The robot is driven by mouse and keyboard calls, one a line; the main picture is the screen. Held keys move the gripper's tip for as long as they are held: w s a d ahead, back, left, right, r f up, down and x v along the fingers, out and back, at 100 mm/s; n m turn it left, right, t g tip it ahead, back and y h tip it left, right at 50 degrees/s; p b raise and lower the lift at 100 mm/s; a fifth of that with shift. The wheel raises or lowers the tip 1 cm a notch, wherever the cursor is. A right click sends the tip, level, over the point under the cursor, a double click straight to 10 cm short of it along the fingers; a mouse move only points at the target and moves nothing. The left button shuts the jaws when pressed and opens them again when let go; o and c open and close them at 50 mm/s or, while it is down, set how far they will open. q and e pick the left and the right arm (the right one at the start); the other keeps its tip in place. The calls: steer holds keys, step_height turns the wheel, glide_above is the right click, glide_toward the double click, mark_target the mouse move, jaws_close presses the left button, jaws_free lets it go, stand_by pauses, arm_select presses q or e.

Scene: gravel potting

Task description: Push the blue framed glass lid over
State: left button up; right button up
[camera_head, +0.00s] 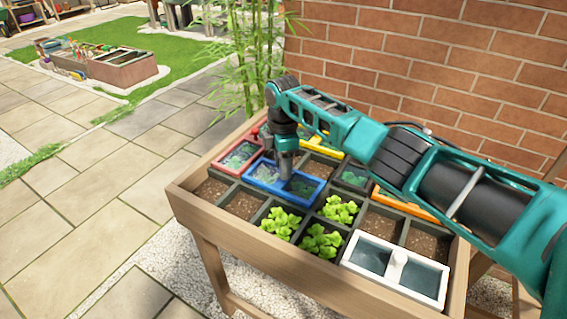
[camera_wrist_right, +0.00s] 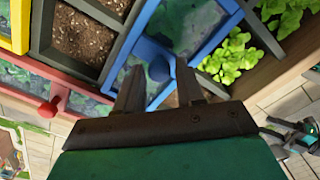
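The blue framed glass lid (camera_head: 265,173) lies over a compartment toward the far left of the wooden planter. It has a blue knob (camera_wrist_right: 160,69) in the middle, seen in the right wrist view, where the lid's blue frame (camera_wrist_right: 207,48) also shows. My right gripper (camera_head: 287,170) points down at the middle of the lid and hides the knob in the head view. In the right wrist view its fingers (camera_wrist_right: 160,78) are apart, one on each side of the knob. Whether they touch it is hard to tell. My left gripper is not seen in the head view.
The wooden planter (camera_head: 215,213) has several soil compartments and green plants (camera_head: 320,240). A red framed lid (camera_head: 228,165) is left of the blue one, a yellow one (camera_head: 322,147) behind, and a white one (camera_head: 396,292) at the front right. A brick wall stands behind.

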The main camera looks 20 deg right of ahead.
steer(key=shift+o, duration=1.1)
step_height(320, 180, up, 13)
steer(key=p, duration=0.1)
steer(key=shift+f, duration=0.1)
